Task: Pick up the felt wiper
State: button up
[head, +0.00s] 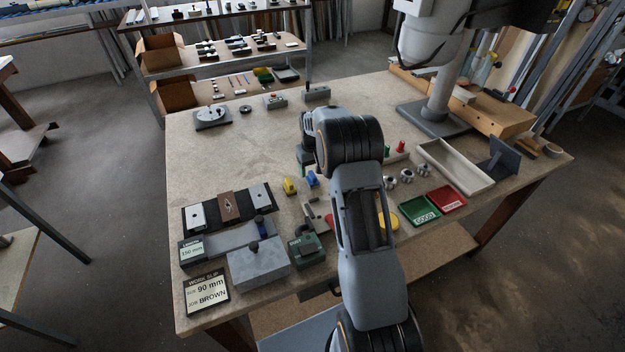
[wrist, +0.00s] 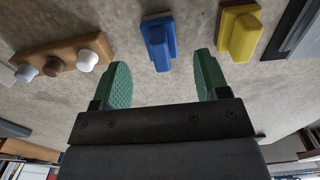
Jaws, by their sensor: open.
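No label marks the felt wiper, and I cannot tell for certain which item it is. A small blue block with a raised grip (wrist: 158,42) lies on the bench, just beyond and between the fingertips in the wrist view. It also shows in the head view (head: 312,179). A similar yellow block (wrist: 239,32) lies to its right in the wrist view, and in the head view (head: 290,186) it is left of the blue one. My gripper (wrist: 162,66) is open with green-padded fingers and nothing between them. In the head view my arm hides part of the bench.
A brown wooden block with several knobs (wrist: 64,55) lies left of the fingers in the wrist view. In the head view, a grey block (head: 258,268), a green GOOD tray (head: 418,211) and a red tray (head: 447,199) stand nearby. The bench's left middle (head: 235,155) is clear.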

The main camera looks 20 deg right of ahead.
aim_at(312, 173)
jog(key=shift+s+f+p, duration=0.1)
jog(key=shift+f+p, duration=0.75)
jog(key=shift+f, duration=1.7)
jog(key=shift+c, duration=0.4)
jog(key=c, duration=0.9)
jog(key=shift+r, duration=0.1)
jog(key=shift+c, duration=0.2)
